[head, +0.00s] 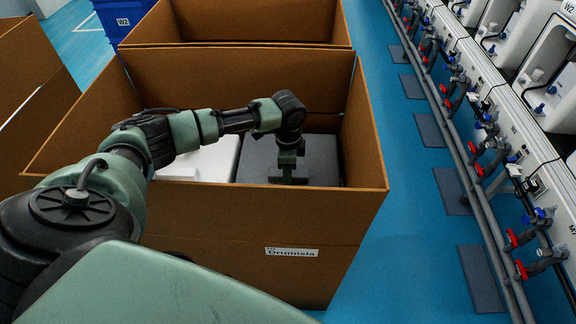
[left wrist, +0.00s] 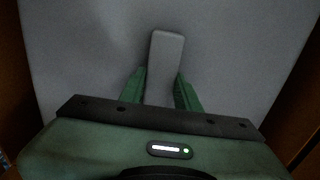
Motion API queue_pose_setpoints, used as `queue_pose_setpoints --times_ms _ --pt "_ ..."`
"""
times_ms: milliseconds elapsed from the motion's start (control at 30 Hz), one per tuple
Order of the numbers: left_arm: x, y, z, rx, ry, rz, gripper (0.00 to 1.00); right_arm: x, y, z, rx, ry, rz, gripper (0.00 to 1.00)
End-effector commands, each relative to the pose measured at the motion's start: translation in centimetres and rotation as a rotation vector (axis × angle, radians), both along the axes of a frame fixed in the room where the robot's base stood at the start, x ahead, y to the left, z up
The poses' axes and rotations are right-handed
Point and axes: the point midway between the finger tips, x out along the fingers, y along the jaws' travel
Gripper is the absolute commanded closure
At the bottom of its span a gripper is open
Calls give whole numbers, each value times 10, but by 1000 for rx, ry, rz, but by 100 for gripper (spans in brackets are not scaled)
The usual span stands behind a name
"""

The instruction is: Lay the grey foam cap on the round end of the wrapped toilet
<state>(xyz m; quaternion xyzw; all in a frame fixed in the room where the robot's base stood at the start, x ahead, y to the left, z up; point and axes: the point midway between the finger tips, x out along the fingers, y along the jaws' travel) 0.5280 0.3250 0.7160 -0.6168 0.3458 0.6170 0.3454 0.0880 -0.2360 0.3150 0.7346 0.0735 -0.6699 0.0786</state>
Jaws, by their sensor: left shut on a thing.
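The grey foam cap (head: 318,160) is a flat grey slab in the right part of the open cardboard box, at its far side. It fills most of the left wrist view (left wrist: 85,55), with a raised light grey grip (left wrist: 166,60) in its middle. My left gripper (head: 288,178) points down at it, and its green fingers (left wrist: 160,85) are shut on that grip from both sides. A white thing (head: 213,160) lies beside the cap on the left; whether it is the wrapped toilet I cannot tell. My right gripper is out of view.
The cardboard box (head: 230,212) has upright walls around the cap. Another open box (head: 250,22) stands behind it and one more (head: 30,75) at left. A blue bin (head: 118,18) is at the back. A testline with pipes (head: 500,165) runs along the right, past clear blue floor (head: 405,210).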

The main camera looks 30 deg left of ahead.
Motion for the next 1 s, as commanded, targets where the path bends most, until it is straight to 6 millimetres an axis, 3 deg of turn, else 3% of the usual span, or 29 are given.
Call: queue_pose_setpoints --times_ms 33,67,133,167,533,1000 --pt "0 0 0 0 -1 0 100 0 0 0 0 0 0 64" --pt "0 0 0 0 -1 0 65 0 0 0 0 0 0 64" --pt "0 0 0 0 -1 0 46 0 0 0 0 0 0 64" --pt "0 0 0 0 -1 0 42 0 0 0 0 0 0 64" --pt "0 0 5 1 -1 0 42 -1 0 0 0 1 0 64" --pt "1 0 73 0 -2 1 42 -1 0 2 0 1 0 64"
